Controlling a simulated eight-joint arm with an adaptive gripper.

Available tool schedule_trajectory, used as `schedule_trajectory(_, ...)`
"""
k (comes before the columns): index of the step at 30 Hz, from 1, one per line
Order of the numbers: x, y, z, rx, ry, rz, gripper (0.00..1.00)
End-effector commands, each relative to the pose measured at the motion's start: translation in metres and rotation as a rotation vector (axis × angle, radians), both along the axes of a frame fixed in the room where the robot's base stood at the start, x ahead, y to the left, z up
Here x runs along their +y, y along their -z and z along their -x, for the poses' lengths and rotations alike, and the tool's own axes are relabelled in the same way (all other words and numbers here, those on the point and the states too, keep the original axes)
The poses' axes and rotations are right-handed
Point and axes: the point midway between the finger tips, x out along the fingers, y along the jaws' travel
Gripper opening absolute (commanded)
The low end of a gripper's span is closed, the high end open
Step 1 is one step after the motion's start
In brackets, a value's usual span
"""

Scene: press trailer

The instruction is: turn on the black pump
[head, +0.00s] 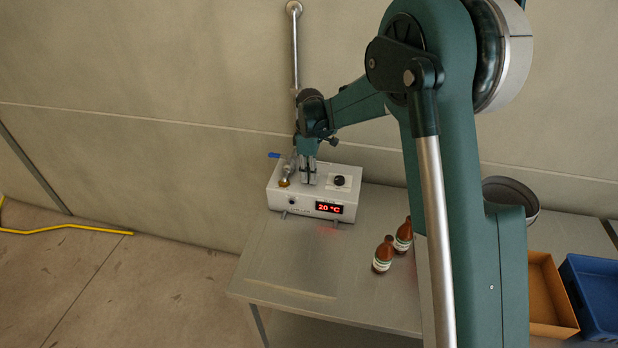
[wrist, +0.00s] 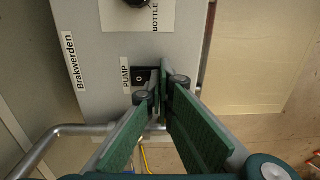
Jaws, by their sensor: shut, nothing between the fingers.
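The pump switch (wrist: 139,76) is a small black rocker beside the label PUMP, on the top of a white control box. It shows an "O" mark, and my fingers cover part of it. The control box (head: 281,198) stands on the steel table in the head view, with a red 20 °C display (head: 329,208) on its front. My gripper (wrist: 161,78) is shut and empty, its fingertips over or right beside the switch. I cannot tell whether they touch it. In the head view my gripper (head: 308,174) points down at the box top and hides the switch.
A black knob (head: 340,181) labelled BOTTLE sits on the box right of my gripper. A blue-handled valve (head: 274,155) on metal pipework stands close on the left. Two brown bottles (head: 383,254) stand on the table (head: 290,273). Orange (head: 545,290) and blue (head: 596,290) bins lie at right.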

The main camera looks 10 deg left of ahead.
Motion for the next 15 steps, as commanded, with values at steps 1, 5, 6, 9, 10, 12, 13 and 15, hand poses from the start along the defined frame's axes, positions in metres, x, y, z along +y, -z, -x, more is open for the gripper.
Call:
schedule_trajectory(1, 0.000, 0.000, 0.000, 0.000, 0.000, 0.000, 0.00)
schedule_trajectory(5, 0.000, -0.001, -0.001, 0.000, 0.000, 0.000, 0.00)
schedule_trajectory(6, 0.000, -0.001, -0.002, 0.000, 0.000, 0.000, 0.00)
schedule_trajectory(9, 0.000, -0.002, -0.005, 0.000, 0.000, 0.000, 0.00)
schedule_trajectory(10, 0.000, -0.003, -0.006, 0.000, 0.000, 0.000, 0.00)
schedule_trajectory(12, 0.000, -0.003, -0.008, 0.000, 0.000, 0.000, 0.00)
schedule_trajectory(13, 0.000, -0.004, -0.009, 0.000, 0.000, 0.000, 0.00)
schedule_trajectory(15, 0.000, -0.005, -0.011, 0.000, 0.000, 0.000, 0.00)
